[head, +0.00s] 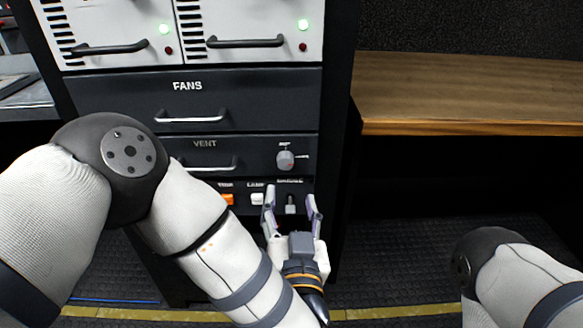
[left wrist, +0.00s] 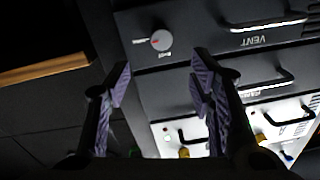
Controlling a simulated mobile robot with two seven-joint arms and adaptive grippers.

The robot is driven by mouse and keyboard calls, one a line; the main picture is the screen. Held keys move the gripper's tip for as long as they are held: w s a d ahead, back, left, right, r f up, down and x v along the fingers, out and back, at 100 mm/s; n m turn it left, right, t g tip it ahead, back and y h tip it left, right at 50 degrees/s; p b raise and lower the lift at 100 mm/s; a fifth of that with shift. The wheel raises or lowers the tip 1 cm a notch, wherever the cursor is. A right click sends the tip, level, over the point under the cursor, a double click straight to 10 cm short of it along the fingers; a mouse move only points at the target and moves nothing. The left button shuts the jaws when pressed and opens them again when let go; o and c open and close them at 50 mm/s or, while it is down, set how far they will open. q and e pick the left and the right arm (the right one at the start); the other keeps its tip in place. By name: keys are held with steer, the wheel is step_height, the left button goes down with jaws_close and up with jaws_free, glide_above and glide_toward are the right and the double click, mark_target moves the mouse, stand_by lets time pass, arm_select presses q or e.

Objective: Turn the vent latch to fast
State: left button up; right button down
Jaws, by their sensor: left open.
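The vent latch is a round grey knob (head: 285,159) with a small red mark, at the right end of the VENT drawer front (head: 222,143). Small lettering sits above it and to its right, too small to read surely. The left wrist view shows the knob (left wrist: 161,40) upside down, beyond the fingertips. My left gripper (head: 291,207) is open and empty, below the knob and apart from it, its fingers pointing up. In the left wrist view its fingers (left wrist: 163,85) stand either side of a gap. My right arm shows at lower right; its gripper is out of frame.
Below the VENT drawer is a switch row with an orange switch (head: 227,198), a white one (head: 257,198) and a dark lever (head: 291,203) behind my left fingers. The FANS drawer handle (head: 190,118) juts out above. A wooden desktop (head: 460,95) stands right of the rack.

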mark_target(286, 164)
arm_select(q)
steer(key=w, duration=0.3)
steer(key=w+b, duration=0.1)
steer(key=w, duration=0.7)
steer(key=shift+w+a, duration=0.2)
steer(key=shift+a, duration=0.2)
steer(key=shift+c, duration=0.3)
steer(key=c, duration=1.1)
